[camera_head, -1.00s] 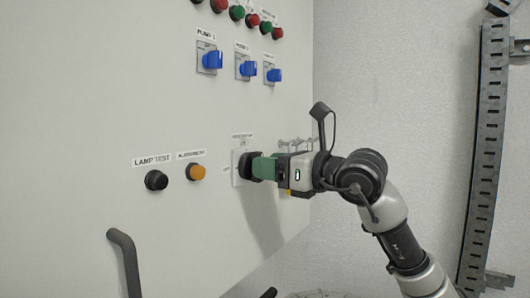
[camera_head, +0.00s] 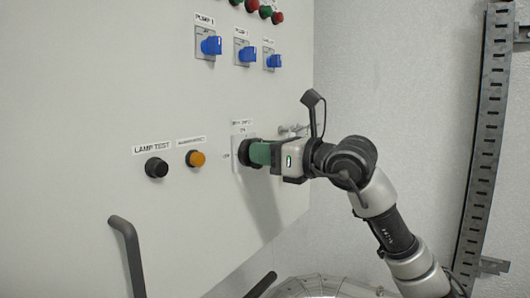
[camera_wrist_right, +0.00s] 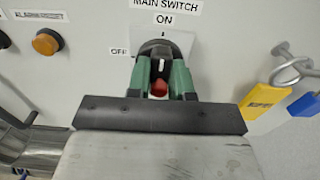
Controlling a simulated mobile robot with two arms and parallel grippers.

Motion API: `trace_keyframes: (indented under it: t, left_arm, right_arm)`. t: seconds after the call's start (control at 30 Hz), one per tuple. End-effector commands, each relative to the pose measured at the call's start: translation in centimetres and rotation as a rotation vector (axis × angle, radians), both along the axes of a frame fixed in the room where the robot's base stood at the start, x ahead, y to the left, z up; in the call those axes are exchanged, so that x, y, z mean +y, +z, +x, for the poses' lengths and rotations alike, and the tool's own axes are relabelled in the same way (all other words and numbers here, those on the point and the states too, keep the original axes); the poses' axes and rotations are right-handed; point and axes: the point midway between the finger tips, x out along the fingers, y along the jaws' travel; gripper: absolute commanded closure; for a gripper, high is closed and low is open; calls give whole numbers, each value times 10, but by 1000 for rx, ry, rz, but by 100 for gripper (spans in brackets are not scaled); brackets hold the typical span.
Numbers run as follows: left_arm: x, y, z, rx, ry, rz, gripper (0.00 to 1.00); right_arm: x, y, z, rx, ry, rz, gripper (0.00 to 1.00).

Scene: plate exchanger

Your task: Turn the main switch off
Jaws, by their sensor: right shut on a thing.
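The main switch is a dark rotary knob on a pale plate (camera_head: 237,165) low on the cabinet's right side. In the right wrist view, the knob (camera_wrist_right: 163,48) sits below the MAIN SWITCH label, with ON above and OFF to its left. Its white mark points up, towards ON. My right gripper (camera_head: 261,153) is shut on the knob. Its green fingers (camera_wrist_right: 163,82) are on either side of the knob's handle, with a red part visible between them. The fingers partly hide the knob in the head view. My left gripper is not in view.
A black lamp test button (camera_head: 156,167) and an orange button (camera_head: 196,158) are left of the switch. Blue pump switches (camera_head: 211,45) are above. A dark handle (camera_head: 129,250) sticks out lower left.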

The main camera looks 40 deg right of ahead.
Motion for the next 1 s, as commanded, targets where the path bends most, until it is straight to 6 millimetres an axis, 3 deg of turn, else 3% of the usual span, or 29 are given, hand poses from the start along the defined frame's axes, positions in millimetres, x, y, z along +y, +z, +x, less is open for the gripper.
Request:
trace_keyframes:
  t: [0.37,1.0]
  left_arm:
    - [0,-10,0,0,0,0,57]
    - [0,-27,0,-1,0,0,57]
  right_arm:
    - [0,-1,-1,-76,-2,-182,100]
    - [3,-2,-2,-307,-1,-739,100]
